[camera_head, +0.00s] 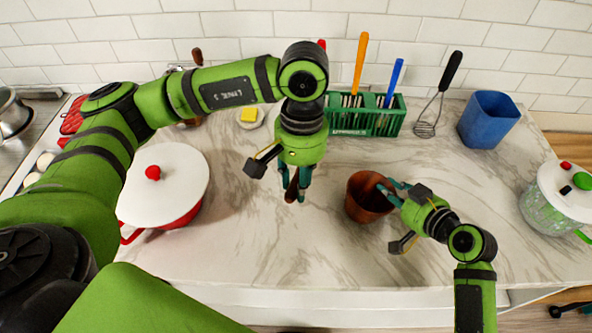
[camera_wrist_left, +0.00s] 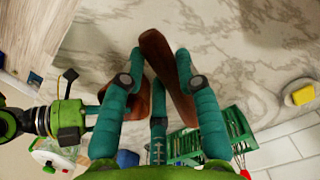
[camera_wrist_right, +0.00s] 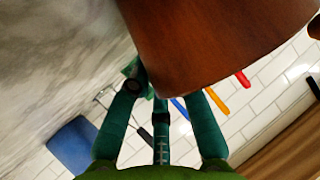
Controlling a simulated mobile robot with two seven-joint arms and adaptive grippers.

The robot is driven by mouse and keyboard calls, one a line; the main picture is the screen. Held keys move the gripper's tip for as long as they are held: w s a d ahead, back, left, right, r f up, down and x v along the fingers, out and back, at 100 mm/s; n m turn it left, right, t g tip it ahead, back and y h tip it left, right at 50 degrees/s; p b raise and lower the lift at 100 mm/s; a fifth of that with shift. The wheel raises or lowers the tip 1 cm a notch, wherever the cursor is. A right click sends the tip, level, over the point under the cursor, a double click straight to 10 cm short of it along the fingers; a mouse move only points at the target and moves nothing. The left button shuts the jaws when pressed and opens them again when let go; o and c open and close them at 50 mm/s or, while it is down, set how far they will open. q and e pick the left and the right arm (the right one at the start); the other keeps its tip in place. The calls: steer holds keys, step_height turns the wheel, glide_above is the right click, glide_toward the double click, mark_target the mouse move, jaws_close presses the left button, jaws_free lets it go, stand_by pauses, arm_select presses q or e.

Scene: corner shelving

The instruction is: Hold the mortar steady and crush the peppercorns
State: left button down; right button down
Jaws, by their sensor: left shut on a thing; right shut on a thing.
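The brown wooden mortar (camera_head: 365,200) stands upright on the marble counter, right of centre. My right gripper (camera_head: 387,192) is shut on its right rim and wall. The mortar fills the top of the right wrist view (camera_wrist_right: 220,40), above the fingers (camera_wrist_right: 160,95). My left gripper (camera_head: 296,190) is shut on the brown pestle (camera_wrist_left: 165,65) and points down, left of the mortar and apart from it. The pestle's end shows between the fingers in the head view (camera_head: 291,186). No peppercorns can be made out; the mortar's inside is dark.
A white-lidded red pot (camera_head: 165,185) stands at left. Behind are a green utensil crate (camera_head: 365,122), a whisk (camera_head: 430,118), a blue cup (camera_head: 488,120) and a yellow block on a small dish (camera_head: 249,115). A lidded glass pot (camera_head: 550,205) is at far right. The counter between the grippers is clear.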

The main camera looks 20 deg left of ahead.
arm_select(q)
steer(key=w+d+r+n+g+h, duration=0.25)
steer(key=d+n+g+h, duration=0.25)
steer(key=d+n+h, duration=0.5)
steer(key=w+d+r+n+t+h, duration=0.1)
steer(key=w+r+n+t+h, duration=0.2)
steer(key=w+n+t+h, duration=0.4)
step_height(320, 180, down, 7)
steer(key=m, duration=0.1)
steer(key=shift+h, duration=0.3)
steer(key=shift+s+f, duration=0.1)
steer(key=shift+d+f, duration=0.1)
